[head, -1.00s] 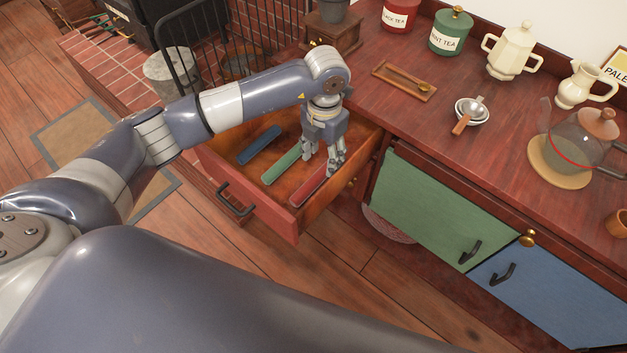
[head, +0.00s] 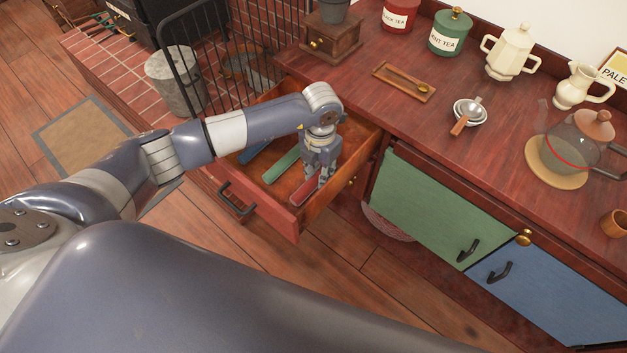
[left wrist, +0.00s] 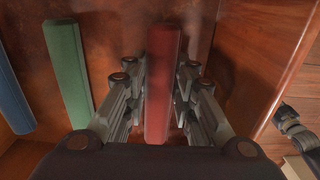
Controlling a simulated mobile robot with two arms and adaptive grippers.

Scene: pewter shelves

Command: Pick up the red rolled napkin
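The red rolled napkin (head: 306,193) lies in the open drawer (head: 268,211), nearest its right side. The left wrist view shows it lengthwise between my fingers (left wrist: 162,85). My left gripper (head: 313,188) is low in the drawer, over the red napkin. Its fingers (left wrist: 160,105) stand on both sides of the napkin, open, with narrow gaps visible beside it. In the head view the gripper hides part of the napkin.
A green rolled napkin (head: 281,166) and a blue one (head: 254,152) lie to the left in the drawer. My arm partly covers them. The drawer walls stand close around the gripper. The countertop (head: 400,120) with teaware is to the right.

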